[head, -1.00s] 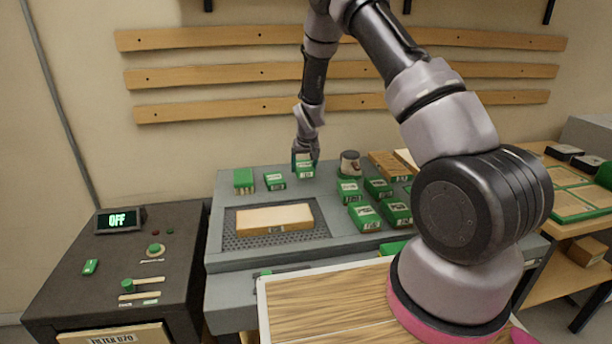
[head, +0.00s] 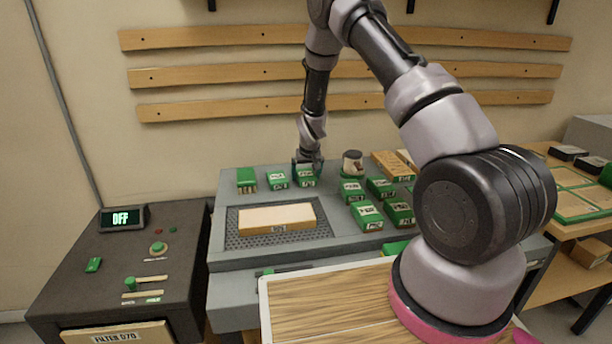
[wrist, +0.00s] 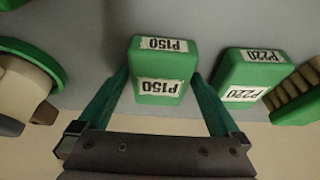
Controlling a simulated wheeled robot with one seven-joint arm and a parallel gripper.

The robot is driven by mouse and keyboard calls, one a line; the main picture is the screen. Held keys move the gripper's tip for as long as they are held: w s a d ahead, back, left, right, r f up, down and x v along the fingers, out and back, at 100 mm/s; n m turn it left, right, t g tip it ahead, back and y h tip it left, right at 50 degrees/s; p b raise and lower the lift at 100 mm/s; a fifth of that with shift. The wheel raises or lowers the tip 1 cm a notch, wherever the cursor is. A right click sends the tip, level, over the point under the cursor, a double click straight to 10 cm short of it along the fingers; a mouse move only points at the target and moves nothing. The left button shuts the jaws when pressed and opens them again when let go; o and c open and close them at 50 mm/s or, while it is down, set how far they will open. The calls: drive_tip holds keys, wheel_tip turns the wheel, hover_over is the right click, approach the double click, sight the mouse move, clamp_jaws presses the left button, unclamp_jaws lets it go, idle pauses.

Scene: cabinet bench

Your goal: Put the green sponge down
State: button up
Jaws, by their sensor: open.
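The green sponge (head: 306,178), a block labelled P150, stands on the grey bench top near its back edge. In the wrist view the green sponge (wrist: 163,68) sits upright between the two spread fingers of my gripper (wrist: 160,88), with a gap visible on each side near its lower end. In the head view my gripper (head: 307,164) is just behind and above the sponge. Its fingertips are partly hidden there.
A round green-based item (head: 352,163) is to the right. Several green blocks lie further right. A wooden block (head: 277,218) rests on the perforated plate in front.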

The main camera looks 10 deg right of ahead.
drive_tip(key=s+d+r+m, duration=0.1)
drive_tip(key=s+r, duration=0.5)
drive_tip(key=r, duration=0.5)
drive_tip(key=s+d+r+m+t+y, duration=0.15)
drive_tip(key=s+r, duration=0.35)
drive_tip(key=r, duration=0.7)
drive_tip(key=s+d+r, duration=0.2)
drive_tip(key=s+r, duration=0.4)
drive_tip(key=r, duration=0.5)
drive_tip(key=s+r+m, duration=0.1)
drive_tip(key=s+r, duration=0.3)
drive_tip(key=s, duration=0.7)
drive_tip(key=s+d+r+t, duration=0.1)
drive_tip(key=s+r, duration=0.4)
drive_tip(key=s, duration=0.6)
drive_tip(key=shift+s+d+r+m, duration=0.15)
drive_tip(key=shift+s+r+m, duration=0.15)
drive_tip(key=shift+s+m, duration=0.05)
drive_tip(key=shift+w+y, duration=0.15)
drive_tip(key=shift+y, duration=0.1)
